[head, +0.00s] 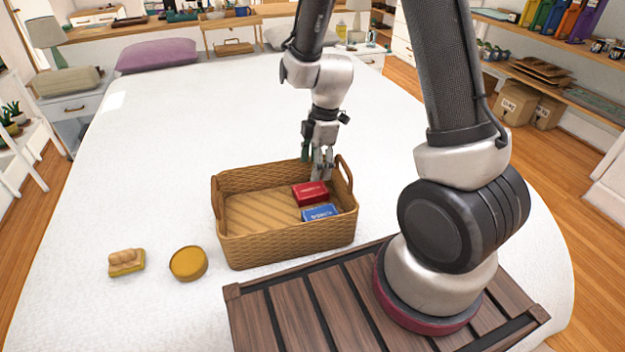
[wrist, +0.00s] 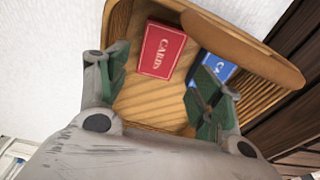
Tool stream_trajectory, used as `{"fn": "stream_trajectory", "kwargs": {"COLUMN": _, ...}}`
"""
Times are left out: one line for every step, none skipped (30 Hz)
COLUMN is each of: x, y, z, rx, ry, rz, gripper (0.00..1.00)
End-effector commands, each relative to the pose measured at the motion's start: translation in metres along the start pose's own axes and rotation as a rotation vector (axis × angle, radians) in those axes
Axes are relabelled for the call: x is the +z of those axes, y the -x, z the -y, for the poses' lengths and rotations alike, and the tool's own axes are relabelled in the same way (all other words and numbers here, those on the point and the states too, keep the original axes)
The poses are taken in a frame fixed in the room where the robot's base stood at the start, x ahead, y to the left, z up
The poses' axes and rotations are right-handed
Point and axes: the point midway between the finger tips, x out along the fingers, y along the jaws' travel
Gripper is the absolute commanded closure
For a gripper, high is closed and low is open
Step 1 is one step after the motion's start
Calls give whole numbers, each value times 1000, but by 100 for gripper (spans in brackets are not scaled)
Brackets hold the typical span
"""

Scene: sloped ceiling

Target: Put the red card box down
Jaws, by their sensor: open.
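The red card box (head: 311,193) lies flat inside the wicker basket (head: 283,243), toward its right end. In the wrist view the red card box (wrist: 161,51) rests on the basket floor, apart from both fingers. A blue card box (head: 320,213) lies just in front of it in the basket, and in the wrist view it (wrist: 217,68) is partly hidden by a finger. My gripper (head: 321,172) is over the basket's back right part, close to the red box. In the wrist view my gripper (wrist: 158,88) is open with nothing between its fingers.
The basket's right handle (head: 344,174) stands close beside my gripper. A round yellow tin (head: 188,263) and a small wooden-looking item on a yellow base (head: 126,262) lie left of the basket. The white bed (head: 180,130) is clear behind and left. A dark slatted wooden platform (head: 300,318) is in front.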

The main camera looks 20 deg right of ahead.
Motion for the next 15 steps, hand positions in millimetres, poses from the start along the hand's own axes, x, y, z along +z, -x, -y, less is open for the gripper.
{"fn": "stream_trajectory", "kwargs": {"x": 0, "y": 11, "z": 0, "rx": 4, "ry": 2, "rz": 0, "gripper": 34}}
{"fn": "stream_trajectory", "kwargs": {"x": 0, "y": 16, "z": -1, "rx": 4, "ry": 1, "rz": 0, "gripper": 34}}
{"fn": "stream_trajectory", "kwargs": {"x": 0, "y": 22, "z": -1, "rx": 3, "ry": 1, "rz": 0, "gripper": 34}}
{"fn": "stream_trajectory", "kwargs": {"x": 0, "y": 26, "z": 0, "rx": 3, "ry": 2, "rz": 0, "gripper": 34}}
{"fn": "stream_trajectory", "kwargs": {"x": 0, "y": 29, "z": -1, "rx": 3, "ry": 2, "rz": 0, "gripper": 34}}
{"fn": "stream_trajectory", "kwargs": {"x": 0, "y": 32, "z": 0, "rx": 1, "ry": 1, "rz": 0, "gripper": 34}}
{"fn": "stream_trajectory", "kwargs": {"x": 0, "y": 34, "z": 0, "rx": 1, "ry": 1, "rz": 0, "gripper": 34}}
{"fn": "stream_trajectory", "kwargs": {"x": 0, "y": 36, "z": 0, "rx": 1, "ry": 0, "rz": 0, "gripper": 34}}
{"fn": "stream_trajectory", "kwargs": {"x": 0, "y": 38, "z": 0, "rx": 1, "ry": 0, "rz": 0, "gripper": 34}}
{"fn": "stream_trajectory", "kwargs": {"x": 0, "y": 38, "z": 0, "rx": 1, "ry": 0, "rz": 1, "gripper": 34}}
{"fn": "stream_trajectory", "kwargs": {"x": 0, "y": 39, "z": 0, "rx": 1, "ry": -1, "rz": 1, "gripper": 34}}
{"fn": "stream_trajectory", "kwargs": {"x": 0, "y": 42, "z": 0, "rx": 4, "ry": -8, "rz": 0, "gripper": 34}}
{"fn": "stream_trajectory", "kwargs": {"x": 1, "y": 45, "z": 1, "rx": 7, "ry": -20, "rz": 0, "gripper": 34}}
{"fn": "stream_trajectory", "kwargs": {"x": 2, "y": 51, "z": 2, "rx": 13, "ry": -39, "rz": -1, "gripper": 34}}
{"fn": "stream_trajectory", "kwargs": {"x": 3, "y": 61, "z": 3, "rx": 24, "ry": -74, "rz": -2, "gripper": 34}}
